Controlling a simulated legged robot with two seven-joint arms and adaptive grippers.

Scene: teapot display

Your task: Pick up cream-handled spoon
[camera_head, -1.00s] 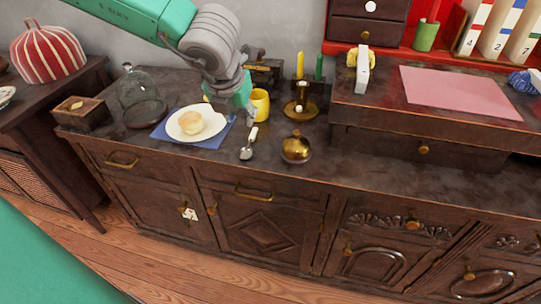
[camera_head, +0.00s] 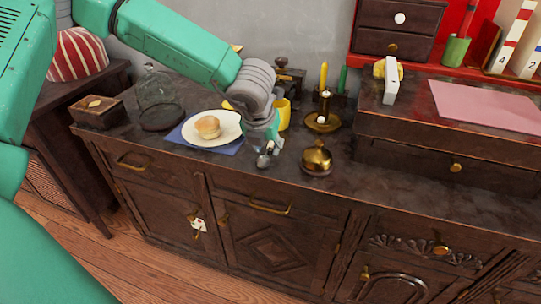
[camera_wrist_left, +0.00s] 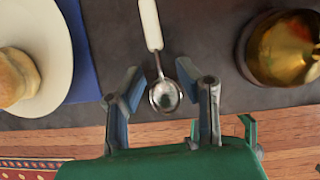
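The cream-handled spoon (camera_wrist_left: 164,92) lies on the dark sideboard top, its metal bowl toward me and its cream handle pointing away in the left wrist view. In the head view only its bowl (camera_head: 264,160) shows; the gripper hides the handle. My left gripper (camera_head: 268,142) is over the spoon. In the left wrist view the left gripper (camera_wrist_left: 158,88) is open, with one finger on each side of the spoon bowl and a gap on both sides. My right gripper is not in view.
A white plate (camera_head: 226,119) with a bun (camera_head: 207,127) lies left of the spoon on a blue napkin (camera_head: 178,135). A brass bell-like pot (camera_head: 317,158) stands close on the right. A yellow mug (camera_head: 284,115) and a brass candle holder (camera_head: 322,121) stand behind.

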